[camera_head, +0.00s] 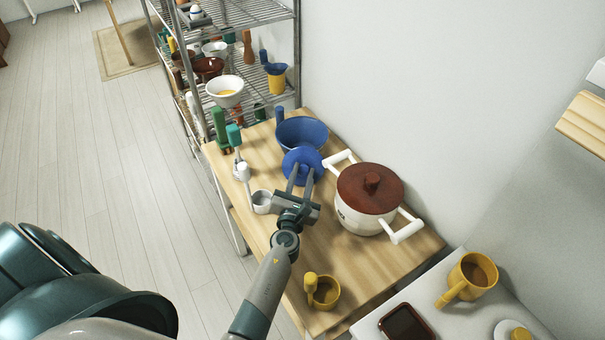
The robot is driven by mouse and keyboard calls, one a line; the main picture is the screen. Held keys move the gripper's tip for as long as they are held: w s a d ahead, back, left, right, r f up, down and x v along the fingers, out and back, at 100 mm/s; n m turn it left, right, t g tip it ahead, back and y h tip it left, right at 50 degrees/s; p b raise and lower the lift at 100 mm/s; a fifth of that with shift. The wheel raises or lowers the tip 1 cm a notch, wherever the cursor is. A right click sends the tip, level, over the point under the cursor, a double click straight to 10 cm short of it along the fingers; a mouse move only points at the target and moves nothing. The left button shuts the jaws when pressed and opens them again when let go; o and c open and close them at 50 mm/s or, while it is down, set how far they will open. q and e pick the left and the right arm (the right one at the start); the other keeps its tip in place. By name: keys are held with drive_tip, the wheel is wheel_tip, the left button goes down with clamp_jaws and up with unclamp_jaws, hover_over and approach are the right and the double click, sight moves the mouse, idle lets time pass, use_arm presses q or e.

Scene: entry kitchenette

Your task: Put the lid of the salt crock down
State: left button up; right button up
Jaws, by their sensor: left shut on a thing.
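A round blue lid (300,158) is at the tips of my left gripper (300,182), over the wooden table top (330,262). The gripper is shut on it, and the fingers cover its near part. I cannot tell whether the lid touches the table. A blue round vessel (306,131), which looks like the salt crock, stands just behind the lid. The lid overlaps its near side in the picture. My right gripper is not in view.
A white pot with a brown lid (372,186) stands close to the right. A small white cup (262,202) is left of the gripper. A yellow mug (324,292) is at the near edge. Green-topped items (236,138) stand at the left edge. A wire rack (232,18) stands behind.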

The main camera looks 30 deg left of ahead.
use_arm(q)
wheel_tip(320, 180, up, 18)
drive_tip(key=p, duration=1.1)
drive_tip(key=shift+f, duration=0.25)
drive_tip(key=shift+a, duration=0.1)
idle(0.4)
